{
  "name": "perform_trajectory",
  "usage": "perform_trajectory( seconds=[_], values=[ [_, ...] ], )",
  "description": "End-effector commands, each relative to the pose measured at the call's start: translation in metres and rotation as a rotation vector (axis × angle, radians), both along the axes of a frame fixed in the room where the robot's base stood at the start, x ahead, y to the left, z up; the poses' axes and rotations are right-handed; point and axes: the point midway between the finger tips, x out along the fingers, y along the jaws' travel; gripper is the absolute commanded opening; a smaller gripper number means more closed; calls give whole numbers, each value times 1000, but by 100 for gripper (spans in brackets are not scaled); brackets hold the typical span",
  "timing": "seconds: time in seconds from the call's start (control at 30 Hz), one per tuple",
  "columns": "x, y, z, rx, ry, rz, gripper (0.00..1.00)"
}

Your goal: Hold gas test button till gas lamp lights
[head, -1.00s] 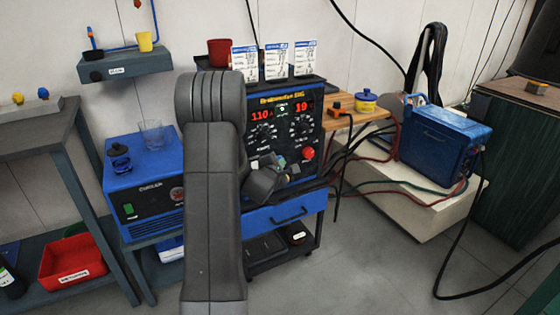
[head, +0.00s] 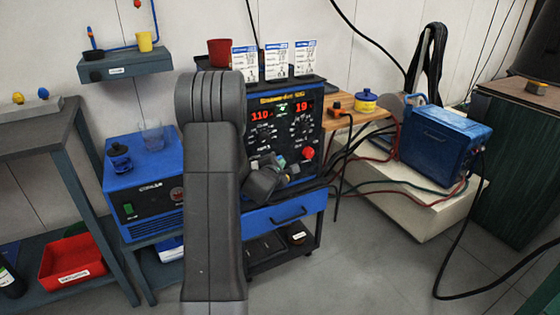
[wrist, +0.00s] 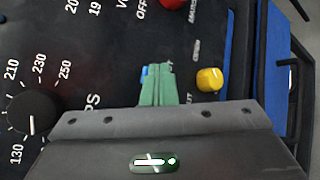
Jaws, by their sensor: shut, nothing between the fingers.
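The welding machine (head: 262,172) stands on a blue cart, its black front panel showing red readouts 110 and 19. My gripper (head: 281,163) is at the lower panel, partly hidden by my arm. In the wrist view, its green fingertips (wrist: 157,72) are together, with nothing between them. A small blue button (wrist: 145,71) shows at their upper left edge, mostly hidden behind them. I cannot tell whether they press it. A yellow button (wrist: 209,79) is to their right, apart. A small green light (head: 283,107) shows between the readouts; I cannot read its label.
A large dial (wrist: 32,112) is left of the fingers in the wrist view. A red knob (head: 308,153) sits on the panel's right side. Cards (head: 277,60) stand on top of the machine. Cables run right towards a blue case (head: 445,140).

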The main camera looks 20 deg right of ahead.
Motion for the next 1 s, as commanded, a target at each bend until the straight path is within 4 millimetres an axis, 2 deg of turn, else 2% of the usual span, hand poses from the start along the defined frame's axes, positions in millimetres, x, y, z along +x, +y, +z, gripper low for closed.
perform_trajectory(
  seconds=[0.3, 0.7, 1.0],
  values=[
    [0, 0, 0, -1, 0, 1, 0],
    [-17, -2, 0, -1, 1, 0, 0],
    [-19, -2, 0, 0, 0, 0, 0]
  ],
)
